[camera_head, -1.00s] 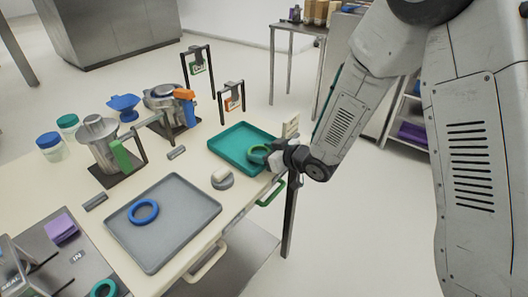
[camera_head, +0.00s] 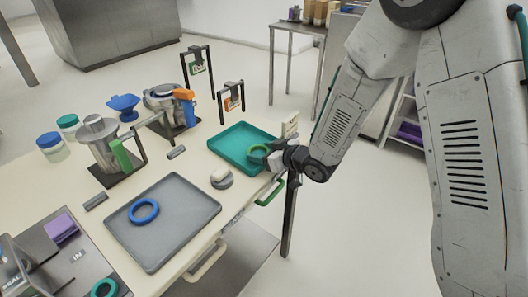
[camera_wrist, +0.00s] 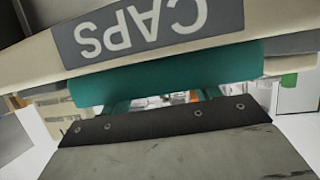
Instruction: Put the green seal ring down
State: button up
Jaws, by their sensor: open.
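A green seal ring (camera_head: 258,152) lies at the near right side of the teal tray (camera_head: 226,141). My gripper (camera_head: 272,158) is open, right beside the ring at the tray's right edge. It partly hides the ring, and I cannot tell whether its fingers touch it. In the wrist view, a teal band (camera_wrist: 165,76) crosses below a grey label reading CAPS. The ring cannot be made out there. A second green ring (camera_head: 104,288) lies at the lower left by the grey machine.
A grey tray (camera_head: 180,225) holds a blue ring (camera_head: 144,211). A round grey piece with a pale top (camera_head: 222,178) stands between the trays. Metal canisters (camera_head: 101,141) and two small upright frames (camera_head: 231,97) stand behind. A green handle (camera_head: 270,193) sticks out at the table edge.

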jog(key=shift+s+d+f, duration=0.1)
jog(key=shift+s+f, duration=0.3)
jog(key=shift+f, duration=0.25)
jog(key=shift+r, duration=0.2)
jog(key=s+d+r+m+h, duration=0.2)
jog(key=s+d+r+h, duration=0.25)
jog(key=d, duration=0.35)
jog(key=s+d+r+m+g+h, duration=0.1)
jog(key=s+d+r+m+h, duration=0.2)
jog(key=d+r, duration=0.4)
jog(key=s+d+r+m+h, duration=0.1)
jog(key=s+d+r+h, duration=0.3)
jog(key=d, duration=0.6)
jog(key=s+r+m+g, duration=0.1)
jog(key=s+r+g, duration=0.2)
jog(key=s, duration=0.8)
jog(key=s+r+m+g+y, duration=0.1)
jog(key=s+r+m+g, duration=0.1)
jog(key=s, duration=1)
jog(key=shift+r+g, duration=0.7)
jog(key=shift+g, duration=0.4)
jog(key=shift+d+y, duration=0.1)
jog(key=shift+y, duration=0.15)
